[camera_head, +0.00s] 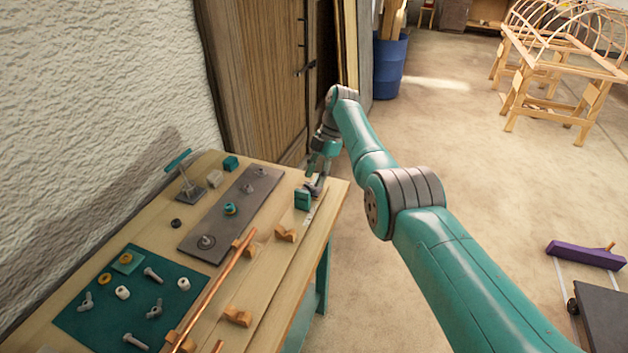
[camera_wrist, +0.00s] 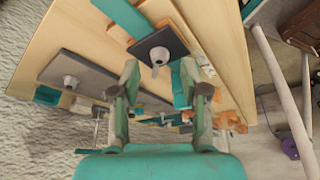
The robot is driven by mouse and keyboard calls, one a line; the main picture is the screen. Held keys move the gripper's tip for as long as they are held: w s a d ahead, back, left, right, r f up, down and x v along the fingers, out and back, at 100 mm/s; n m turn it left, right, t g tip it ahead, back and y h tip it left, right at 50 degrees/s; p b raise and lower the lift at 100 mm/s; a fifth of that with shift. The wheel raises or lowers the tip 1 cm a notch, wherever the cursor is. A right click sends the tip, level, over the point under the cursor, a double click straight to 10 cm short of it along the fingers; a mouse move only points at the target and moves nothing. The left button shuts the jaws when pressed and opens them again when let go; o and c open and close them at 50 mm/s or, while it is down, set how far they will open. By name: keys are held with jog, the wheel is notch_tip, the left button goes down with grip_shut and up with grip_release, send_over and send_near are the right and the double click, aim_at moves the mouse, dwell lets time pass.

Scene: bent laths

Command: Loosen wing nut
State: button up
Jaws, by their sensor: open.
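My gripper (camera_head: 314,182) hangs over the far right corner of the workbench, beside a teal block (camera_head: 302,199). In the wrist view my gripper (camera_wrist: 160,74) is open and empty, its two fingers apart. A pale metal fastener (camera_wrist: 159,55) with one projecting wing, seemingly a wing nut, stands on a small dark plate (camera_wrist: 148,45). It lies just beyond the fingertips, roughly centred between them. No contact shows. In the head view my gripper mostly hides this spot.
A long grey plate (camera_head: 205,225) with several fasteners lies left of my gripper. A copper rod (camera_head: 222,285) rests on wooden blocks (camera_head: 238,316) along the bench. A teal-handled stand (camera_head: 185,178) is at the back by the wall. Open floor (camera_head: 440,150) lies to the right.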

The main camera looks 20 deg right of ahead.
jog(key=shift+v, duration=2.7)
jog(key=m+t+h, duration=0.1)
jog(key=m+t, duration=0.4)
jog(key=m, duration=0.8)
send_near(311, 186)
jog(key=x, duration=0.8)
jog(key=shift+w+d, duration=0.1)
